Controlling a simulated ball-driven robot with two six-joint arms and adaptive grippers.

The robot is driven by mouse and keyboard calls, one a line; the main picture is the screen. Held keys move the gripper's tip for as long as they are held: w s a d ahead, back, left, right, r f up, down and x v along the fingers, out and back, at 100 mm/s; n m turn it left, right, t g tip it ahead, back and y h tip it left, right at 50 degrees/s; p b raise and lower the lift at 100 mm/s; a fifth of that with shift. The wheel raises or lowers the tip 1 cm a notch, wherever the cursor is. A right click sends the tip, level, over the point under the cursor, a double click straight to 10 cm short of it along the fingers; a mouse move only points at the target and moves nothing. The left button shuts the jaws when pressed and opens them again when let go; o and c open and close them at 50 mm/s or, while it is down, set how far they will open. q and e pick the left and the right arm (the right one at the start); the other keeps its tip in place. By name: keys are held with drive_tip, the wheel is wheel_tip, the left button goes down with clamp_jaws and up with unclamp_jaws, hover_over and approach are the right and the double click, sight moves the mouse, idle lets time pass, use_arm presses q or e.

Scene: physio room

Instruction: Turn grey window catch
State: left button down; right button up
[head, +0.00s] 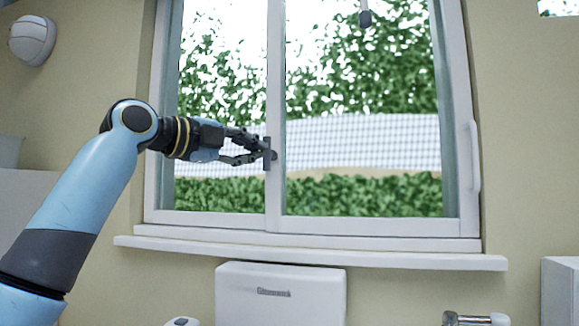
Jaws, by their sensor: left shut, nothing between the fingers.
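The grey window catch (267,153) is a small upright dark grey piece on the window's middle upright bar. My left gripper (256,153) reaches in from the left at the catch, with its fingertips at or against it. My right gripper is not in view.
The white window frame (276,60) has a long white handle (473,155) on its right side. A white sill (310,253) juts out below.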

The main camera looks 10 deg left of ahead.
sight(269, 154)
use_arm(q)
drive_tip(key=w+d+r+m+p, duration=0.1)
drive_tip(key=w+r+p, duration=0.2)
drive_tip(key=w, duration=0.6)
drive_tip(key=shift+w+d+h+p, duration=0.2)
drive_tip(key=shift+d+h+p, duration=0.1)
drive_tip(key=shift+p, duration=0.75)
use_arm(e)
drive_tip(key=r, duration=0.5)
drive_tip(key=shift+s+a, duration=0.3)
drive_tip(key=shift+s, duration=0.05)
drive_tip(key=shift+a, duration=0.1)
use_arm(q)
drive_tip(key=shift+a, duration=0.15)
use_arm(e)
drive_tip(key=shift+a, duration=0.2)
